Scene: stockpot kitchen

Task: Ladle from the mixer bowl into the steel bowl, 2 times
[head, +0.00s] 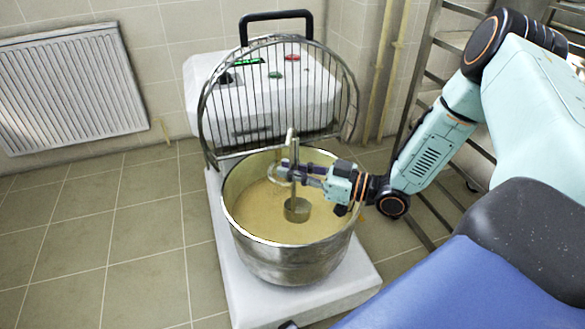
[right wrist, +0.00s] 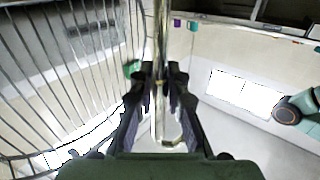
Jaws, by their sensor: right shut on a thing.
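The mixer bowl (head: 290,262) is a large steel bowl with tan liquid (head: 255,205) in it, in the middle of the head view. My right gripper (head: 290,172) reaches over it from the right and is shut on the upright handle of the steel ladle (head: 297,212). The ladle's cup hangs below the gripper, inside the bowl's rim, at or close to the liquid; I cannot tell if it touches or what it holds. In the right wrist view the fingers (right wrist: 160,82) close around the ladle's handle (right wrist: 160,30). The steel bowl and my left gripper are out of view.
A raised wire guard (head: 275,95) stands behind the mixer bowl, before the white mixer body (head: 200,85) with a black handle (head: 275,16). A metal rack (head: 425,55) stands at the right. A radiator (head: 72,85) is on the left wall. The tiled floor (head: 110,240) at left is clear.

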